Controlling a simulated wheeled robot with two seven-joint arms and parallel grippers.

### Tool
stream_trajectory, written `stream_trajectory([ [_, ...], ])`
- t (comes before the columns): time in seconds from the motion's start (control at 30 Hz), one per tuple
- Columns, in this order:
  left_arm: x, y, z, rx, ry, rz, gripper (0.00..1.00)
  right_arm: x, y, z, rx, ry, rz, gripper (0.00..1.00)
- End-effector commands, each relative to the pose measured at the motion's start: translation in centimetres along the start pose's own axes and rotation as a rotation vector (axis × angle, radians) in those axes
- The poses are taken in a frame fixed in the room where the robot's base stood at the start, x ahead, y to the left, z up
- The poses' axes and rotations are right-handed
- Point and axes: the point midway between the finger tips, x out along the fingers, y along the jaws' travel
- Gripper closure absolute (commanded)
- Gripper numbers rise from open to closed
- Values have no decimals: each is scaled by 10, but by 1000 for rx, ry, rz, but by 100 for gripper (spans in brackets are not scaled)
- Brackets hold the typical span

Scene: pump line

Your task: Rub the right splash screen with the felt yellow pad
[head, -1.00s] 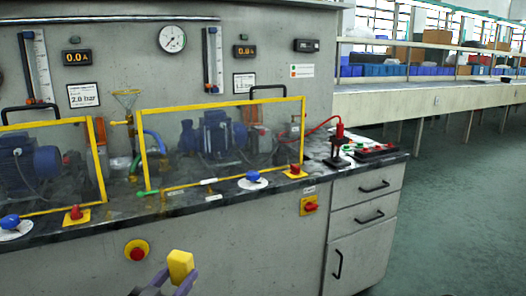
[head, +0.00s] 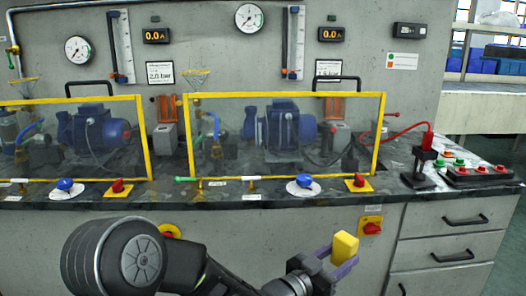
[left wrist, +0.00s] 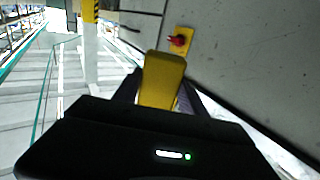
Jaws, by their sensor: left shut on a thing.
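My left gripper (head: 333,263) is shut on the yellow pad (head: 345,245), in front of the bench's cabinet face, below the worktop edge. The pad also shows between the fingers in the left wrist view (left wrist: 162,80). The right splash screen (head: 283,95) is a clear panel in a yellow frame with a black handle on top, standing upright on the worktop before a blue pump. The pad is apart from it, lower and in front. The left splash screen (head: 146,140) stands beside it. My right gripper is not in view.
A blue knob (head: 303,182) and a red switch on a yellow base (head: 358,182) stand along the worktop's front edge. A black stand with a red cable (head: 424,165) and a button box (head: 478,174) are at the right. A red switch (head: 372,228) is on the cabinet face.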

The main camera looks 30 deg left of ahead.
Motion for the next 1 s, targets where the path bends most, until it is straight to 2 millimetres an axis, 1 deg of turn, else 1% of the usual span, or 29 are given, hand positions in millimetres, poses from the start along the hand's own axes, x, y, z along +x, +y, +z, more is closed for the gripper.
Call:
stream_trajectory([
  [0.07, 0, 0, -1, 0, 1, 0, 83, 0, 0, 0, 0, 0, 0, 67],
  [0.17, 0, -2, -8, 1, 1, -5, 83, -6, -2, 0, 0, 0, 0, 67],
  [0.27, 1, -8, -25, 2, 2, -22, 83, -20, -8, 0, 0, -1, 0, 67],
  [0.37, 2, -23, -55, 4, 4, -68, 83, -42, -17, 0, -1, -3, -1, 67],
  [0.4, 3, -33, -70, 7, 6, -99, 83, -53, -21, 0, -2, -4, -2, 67],
  [0.47, 4, -51, -93, 10, 8, -158, 83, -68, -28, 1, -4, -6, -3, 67],
  [0.5, 4, -66, -109, 11, 11, -205, 83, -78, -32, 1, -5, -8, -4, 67],
  [0.57, 2, -89, -134, 14, 16, -284, 83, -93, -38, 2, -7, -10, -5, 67],
  [0.6, 1, -106, -150, 14, 19, -342, 83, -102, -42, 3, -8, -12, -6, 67],
  [0.67, -4, -132, -170, 13, 22, -434, 83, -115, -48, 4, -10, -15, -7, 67],
  [0.7, -8, -149, -183, 12, 23, -497, 83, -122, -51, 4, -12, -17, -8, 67],
  [0.8, -24, -190, -205, 7, 22, -659, 83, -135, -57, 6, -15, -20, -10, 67],
  [0.83, -29, -200, -209, 5, 19, -703, 83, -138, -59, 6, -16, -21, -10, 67],
  [0.9, -42, -221, -213, 1, 13, -800, 83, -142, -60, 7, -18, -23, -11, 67],
  [1.0, -56, -240, -212, 1, 3, -897, 83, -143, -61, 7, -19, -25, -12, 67],
])
